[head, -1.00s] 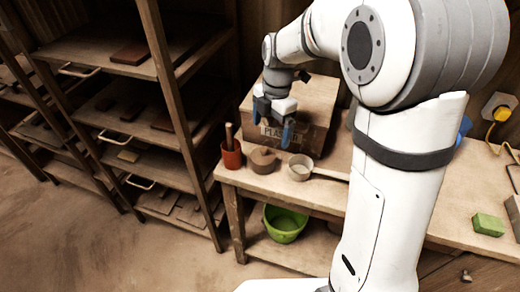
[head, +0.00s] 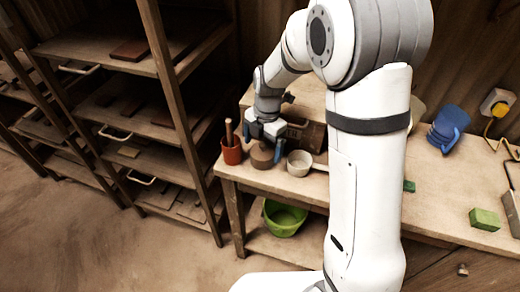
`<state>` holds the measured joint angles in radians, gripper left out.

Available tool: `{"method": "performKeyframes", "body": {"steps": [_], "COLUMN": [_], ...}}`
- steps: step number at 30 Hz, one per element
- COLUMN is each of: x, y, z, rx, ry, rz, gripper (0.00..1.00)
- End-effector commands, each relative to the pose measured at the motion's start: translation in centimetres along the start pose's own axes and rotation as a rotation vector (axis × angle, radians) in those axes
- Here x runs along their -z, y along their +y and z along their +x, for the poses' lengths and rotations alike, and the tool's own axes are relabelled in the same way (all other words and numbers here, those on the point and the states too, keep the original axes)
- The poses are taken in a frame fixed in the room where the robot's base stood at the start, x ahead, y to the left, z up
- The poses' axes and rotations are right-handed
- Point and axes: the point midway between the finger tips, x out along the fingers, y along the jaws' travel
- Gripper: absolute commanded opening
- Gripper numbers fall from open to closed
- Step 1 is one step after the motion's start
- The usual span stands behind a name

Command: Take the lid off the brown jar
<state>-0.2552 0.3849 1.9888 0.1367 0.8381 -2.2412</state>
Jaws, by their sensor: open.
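The small brown jar (head: 262,156) stands upright on the wooden bench, near its left front edge. Its top and lid are mostly hidden behind my gripper. My gripper (head: 263,140) points down over the jar, with one blue-tipped finger at each side of the jar's top. It is open. I cannot tell whether the fingers touch the lid.
A reddish pot with a wooden handle (head: 231,150) stands close left of the jar. A pale scoop (head: 299,163) stands close right. A box (head: 312,132) is behind. A green bowl (head: 284,217) sits on the shelf below. Green blocks (head: 484,219) lie far right.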

Motion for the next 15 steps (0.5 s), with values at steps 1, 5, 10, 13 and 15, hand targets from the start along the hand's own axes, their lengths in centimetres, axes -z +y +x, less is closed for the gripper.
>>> {"method": "performKeyframes", "body": {"steps": [1,5,10,13,15], "x": [0.0,0.01,0.01,0.01,0.02], "y": [0.01,0.01,0.01,0.01,0.02], "z": [-0.01,-0.02,-0.03,-0.03,-0.04], "rx": [0.0,0.0,0.0,0.0,0.0], "ry": [0.0,0.0,0.0,0.0,0.0], "rz": [0.0,0.0,0.0,0.0,0.0], "gripper": [0.94,0.85,0.71,0.63,0.57]}}
